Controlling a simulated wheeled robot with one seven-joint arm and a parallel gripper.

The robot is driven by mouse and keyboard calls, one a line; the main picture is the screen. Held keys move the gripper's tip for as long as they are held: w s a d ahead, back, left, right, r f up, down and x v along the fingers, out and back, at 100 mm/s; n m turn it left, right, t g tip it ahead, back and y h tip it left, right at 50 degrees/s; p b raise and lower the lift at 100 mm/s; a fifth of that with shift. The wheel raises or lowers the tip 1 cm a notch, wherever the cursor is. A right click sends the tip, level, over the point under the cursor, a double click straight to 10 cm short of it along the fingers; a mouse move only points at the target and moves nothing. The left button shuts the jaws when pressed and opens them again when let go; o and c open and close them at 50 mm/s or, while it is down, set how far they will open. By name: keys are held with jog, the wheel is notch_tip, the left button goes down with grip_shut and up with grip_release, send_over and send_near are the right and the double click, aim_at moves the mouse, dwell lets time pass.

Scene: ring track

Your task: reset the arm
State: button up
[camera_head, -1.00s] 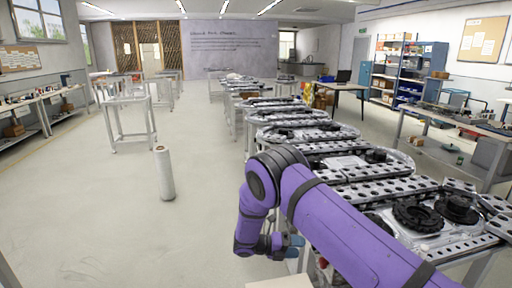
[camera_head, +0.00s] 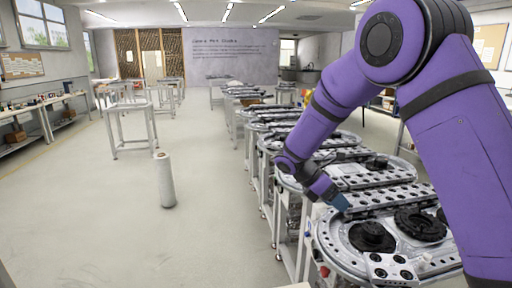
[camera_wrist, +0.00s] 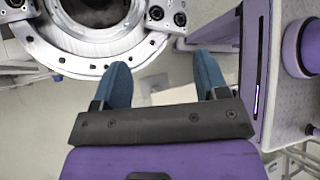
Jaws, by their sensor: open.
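My purple arm reaches in from the right in the head view, its elbow raised high and its forearm sloping down to the left. My gripper (camera_head: 338,203) hangs beside and over the edge of the nearest ring track (camera_head: 335,250). In the wrist view my gripper (camera_wrist: 163,84) shows two blue fingers set well apart, with nothing between them. The metal ring track (camera_wrist: 110,62) lies beyond the fingers at the upper left, apart from them as far as I can tell.
A row of track tables with black wheel-like parts (camera_head: 372,236) runs away along the right. A white roll (camera_head: 165,180) stands on the open floor at left. A metal frame table (camera_head: 131,115) stands farther back. Benches line the left wall.

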jog(key=s+d+r+m+t+y, duration=0.1)
jog(key=s+d+r+m+y, duration=0.2)
jog(key=s+r+m, duration=0.35)
jog(key=s+d+r+m+t+y, duration=0.1)
jog(key=s+d+r+m+y, duration=0.25)
jog(key=s+r, duration=0.5)
jog(key=s+r+m+t+y, duration=0.1)
jog(key=s+r+m+t, duration=0.1)
jog(key=s+m, duration=0.3)
jog(key=s+d+r+m+t+y, duration=0.1)
jog(key=s+m, duration=0.5)
jog(key=s, duration=0.6)
jog(key=r+t+y, duration=0.1)
jog(key=r+t, duration=0.1)
jog(key=shift+d+t, duration=0.25)
jog(key=shift+t, duration=0.15)
